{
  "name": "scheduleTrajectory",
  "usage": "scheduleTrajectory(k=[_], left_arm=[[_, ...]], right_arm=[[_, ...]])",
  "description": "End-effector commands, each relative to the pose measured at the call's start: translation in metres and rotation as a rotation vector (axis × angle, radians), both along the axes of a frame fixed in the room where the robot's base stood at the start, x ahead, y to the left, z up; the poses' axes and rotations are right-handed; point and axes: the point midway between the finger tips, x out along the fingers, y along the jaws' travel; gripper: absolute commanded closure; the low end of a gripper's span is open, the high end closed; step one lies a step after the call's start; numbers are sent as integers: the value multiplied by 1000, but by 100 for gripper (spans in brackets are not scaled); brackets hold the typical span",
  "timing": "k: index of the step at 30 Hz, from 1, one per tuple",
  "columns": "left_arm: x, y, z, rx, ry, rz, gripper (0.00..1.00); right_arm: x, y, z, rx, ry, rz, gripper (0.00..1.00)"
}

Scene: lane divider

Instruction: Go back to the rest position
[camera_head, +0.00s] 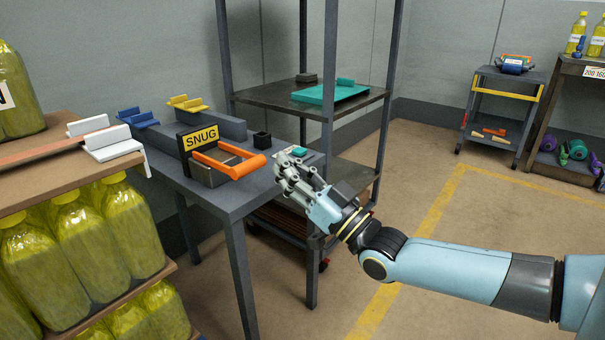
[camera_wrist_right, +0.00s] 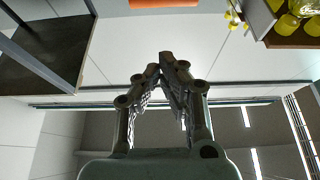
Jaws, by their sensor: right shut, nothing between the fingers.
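My right gripper (camera_head: 290,172) is at the right end of the grey table (camera_head: 228,193), near its edge and in front of the shelf rack. Its fingers are shut with nothing between them, and they also show closed in the right wrist view (camera_wrist_right: 167,68). My right arm reaches in from the right of the head view. My left gripper is not in view.
On the table stand a SNUG sign (camera_head: 201,138), an orange-handled holder (camera_head: 228,160) and a small black cup (camera_head: 262,139). A grey shelf rack (camera_head: 300,97) rises behind. Yellow bottles (camera_head: 90,225) fill a shelf at left. Open floor (camera_head: 440,170) lies at right.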

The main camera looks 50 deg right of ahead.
Motion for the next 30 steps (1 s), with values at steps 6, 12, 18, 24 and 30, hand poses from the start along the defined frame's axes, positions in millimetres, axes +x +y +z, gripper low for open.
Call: scheduleTrajectory(k=[6, 12, 18, 24, 30], left_arm=[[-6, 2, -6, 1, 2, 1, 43], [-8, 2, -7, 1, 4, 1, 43], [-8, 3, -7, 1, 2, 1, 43], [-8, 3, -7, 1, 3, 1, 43], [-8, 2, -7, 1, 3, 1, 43]], right_arm=[[-24, -2, -14, 1, 1, 0, 100], [-28, -2, -17, 0, -1, 0, 100], [-36, 2, -28, 23, 21, -12, 100], [-61, 22, -134, 35, 362, -63, 100], [-129, 50, -284, -13, 940, -92, 100]])
